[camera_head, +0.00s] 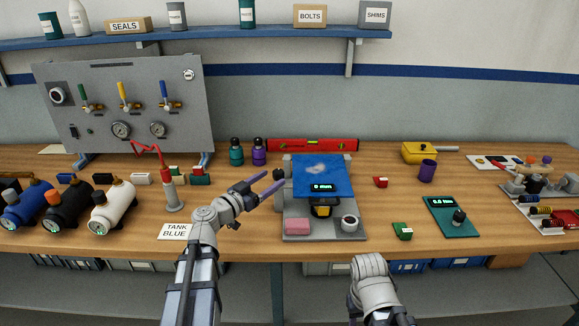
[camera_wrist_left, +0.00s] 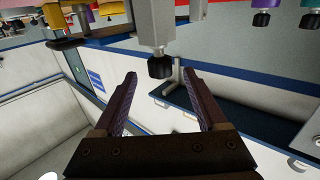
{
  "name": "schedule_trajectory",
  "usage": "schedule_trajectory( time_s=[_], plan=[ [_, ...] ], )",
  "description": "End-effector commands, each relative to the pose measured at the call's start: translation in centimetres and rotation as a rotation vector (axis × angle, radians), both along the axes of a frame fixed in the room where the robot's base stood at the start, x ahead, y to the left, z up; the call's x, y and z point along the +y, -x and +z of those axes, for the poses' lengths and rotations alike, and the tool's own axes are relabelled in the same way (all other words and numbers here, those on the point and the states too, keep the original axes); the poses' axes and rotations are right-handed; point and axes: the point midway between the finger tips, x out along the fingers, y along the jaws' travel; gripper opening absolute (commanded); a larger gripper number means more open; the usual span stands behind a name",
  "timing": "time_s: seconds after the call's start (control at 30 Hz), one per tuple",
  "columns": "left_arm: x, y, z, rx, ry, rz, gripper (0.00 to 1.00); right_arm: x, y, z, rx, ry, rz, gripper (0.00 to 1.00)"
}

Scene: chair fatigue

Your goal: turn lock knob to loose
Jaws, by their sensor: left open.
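The test rig (camera_head: 290,228) stands mid-bench with a blue seat pad (camera_head: 310,180) and a "0 mm" display (camera_head: 322,187). A small black knob (camera_head: 278,174) shows at its left side, close to my left gripper's tips; I take it to be the lock knob. My left gripper (camera_head: 281,179) is open, its purple fingers reaching right toward it. In the left wrist view, which looks upside down, a black knob (camera_wrist_left: 160,67) on a grey post shows in the gap between the open fingers (camera_wrist_left: 160,76). I see no contact. My right arm shows at lower right, its gripper not visible.
Teal and purple bottles (camera_head: 259,151) and a red level (camera_head: 313,145) stand behind. A red-handled pump (camera_head: 172,190) and "TANK BLUE" card (camera_head: 177,231) are left. A pink block (camera_head: 297,226) and cup (camera_head: 349,223) sit on the rig's base. Bench right of the rig is partly clear.

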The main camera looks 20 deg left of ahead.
Motion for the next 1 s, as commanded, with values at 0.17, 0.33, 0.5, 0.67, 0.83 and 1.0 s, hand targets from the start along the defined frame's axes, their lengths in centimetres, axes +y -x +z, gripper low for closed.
schedule_trajectory(
  time_s=[0.17,0.33,0.5,0.67,0.83,1.0],
  plan=[
    [0.3,0.3,0.1,-0.004,-0.001,-0.018,0.74,0.0,0.0,0.0,0.0,0.0,0.0,0.5],
    [-0.2,-0.9,0.1,-0.004,-0.001,-0.019,0.74,0.0,0.0,0.0,0.0,0.0,0.0,0.5],
    [-1.3,-3.4,0.1,-0.004,-0.001,-0.019,0.74,0.0,0.0,0.0,0.0,0.0,0.0,0.5],
    [-2.2,-5.3,0.1,-0.004,-0.001,-0.018,0.74,0.0,0.0,0.0,0.0,0.0,0.0,0.5],
    [-2.9,-6.5,0.1,-0.004,-0.001,-0.017,0.74,0.0,0.0,0.0,0.0,0.0,0.0,0.5],
    [-3.0,-6.8,0.1,-0.004,-0.001,-0.016,0.74,0.0,0.0,0.0,0.0,0.0,0.0,0.5]
  ],
)
